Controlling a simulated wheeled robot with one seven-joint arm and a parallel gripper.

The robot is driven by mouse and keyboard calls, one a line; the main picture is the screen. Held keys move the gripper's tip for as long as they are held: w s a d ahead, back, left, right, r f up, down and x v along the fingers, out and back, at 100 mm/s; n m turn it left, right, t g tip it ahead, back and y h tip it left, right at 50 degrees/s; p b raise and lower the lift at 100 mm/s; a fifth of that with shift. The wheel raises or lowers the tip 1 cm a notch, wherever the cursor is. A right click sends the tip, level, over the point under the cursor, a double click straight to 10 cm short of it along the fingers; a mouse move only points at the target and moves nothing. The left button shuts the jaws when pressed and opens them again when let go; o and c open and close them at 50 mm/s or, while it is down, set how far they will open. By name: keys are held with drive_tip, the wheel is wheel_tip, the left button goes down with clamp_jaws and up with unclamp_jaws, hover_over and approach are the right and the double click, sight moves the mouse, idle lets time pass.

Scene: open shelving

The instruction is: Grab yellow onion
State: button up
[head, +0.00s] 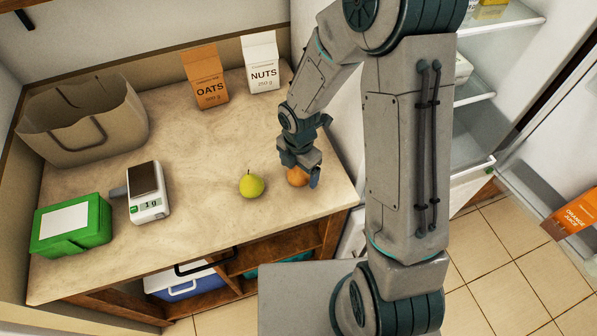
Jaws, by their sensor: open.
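The yellow onion (297,177) is a round orange-brown thing on the countertop near its right front edge. My gripper (299,175) points down right over it, with the fingers around its upper part. The fingers are open, and the onion's top is hidden behind them. I cannot tell whether a finger touches it. The onion appears to rest on the counter.
A yellow-green pear (251,184) lies close to the left of the onion. An oats box (206,78), a nuts box (261,63), a bag (85,122), a scale (147,192) and a green box (70,225) stand farther off. The counter's middle (200,140) is clear.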

drive_tip(key=shift+f, duration=0.45)
drive_tip(key=c, duration=1.1)
drive_tip(key=shift+c, duration=0.2)
